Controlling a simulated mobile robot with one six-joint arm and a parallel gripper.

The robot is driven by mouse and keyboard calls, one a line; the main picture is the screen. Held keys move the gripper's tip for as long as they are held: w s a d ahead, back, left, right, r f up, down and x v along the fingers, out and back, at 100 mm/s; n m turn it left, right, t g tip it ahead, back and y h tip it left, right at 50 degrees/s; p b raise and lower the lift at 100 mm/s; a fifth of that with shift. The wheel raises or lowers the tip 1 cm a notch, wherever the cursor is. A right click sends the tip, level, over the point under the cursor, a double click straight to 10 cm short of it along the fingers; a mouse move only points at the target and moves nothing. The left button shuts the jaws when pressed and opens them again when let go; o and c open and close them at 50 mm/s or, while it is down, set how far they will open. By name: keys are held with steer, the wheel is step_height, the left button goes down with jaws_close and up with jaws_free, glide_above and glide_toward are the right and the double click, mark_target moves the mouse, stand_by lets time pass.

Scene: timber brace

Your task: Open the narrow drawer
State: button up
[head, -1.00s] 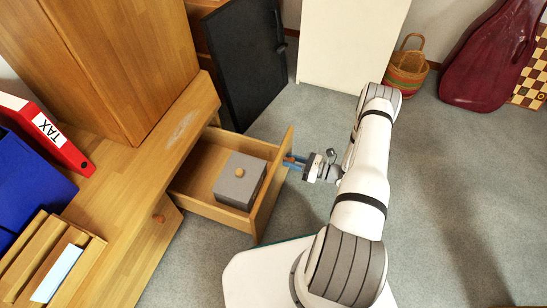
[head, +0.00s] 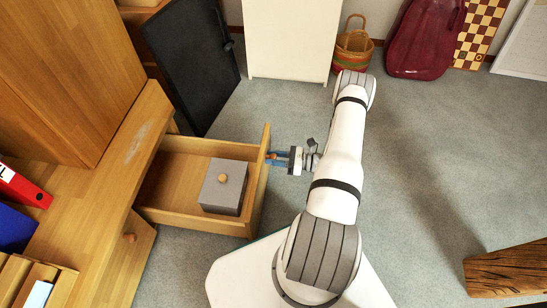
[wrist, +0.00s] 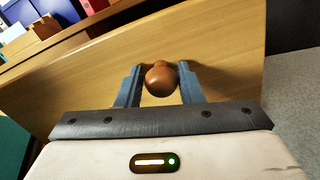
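The drawer (head: 190,215) is a wooden drawer pulled well out of the wooden cabinet, with its inside showing. A grey box with a round knob (head: 223,190) sits inside it. The drawer front (head: 262,180) carries a round brown knob, which shows clearly in the wrist view (wrist: 160,79). My gripper (head: 275,157) is at the outer face of the drawer front. Its two blue-grey fingers (wrist: 160,85) stand on either side of the knob and are closed on it.
A lower door with a knob (head: 129,238) is below the drawer on the cabinet. A dark panel (head: 190,65) stands behind the drawer. A white cabinet (head: 290,40), a basket (head: 352,52) and a wooden beam (head: 508,270) stand around. The carpet (head: 430,160) to the right is clear.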

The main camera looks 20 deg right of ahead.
steer(key=o, duration=0.3)
steer(key=p+v, duration=0.1)
steer(key=v, duration=0.6)
steer(key=shift+s+d+p, duration=0.2)
steer(key=shift+d+p, duration=0.15)
steer(key=shift+p, duration=0.05)
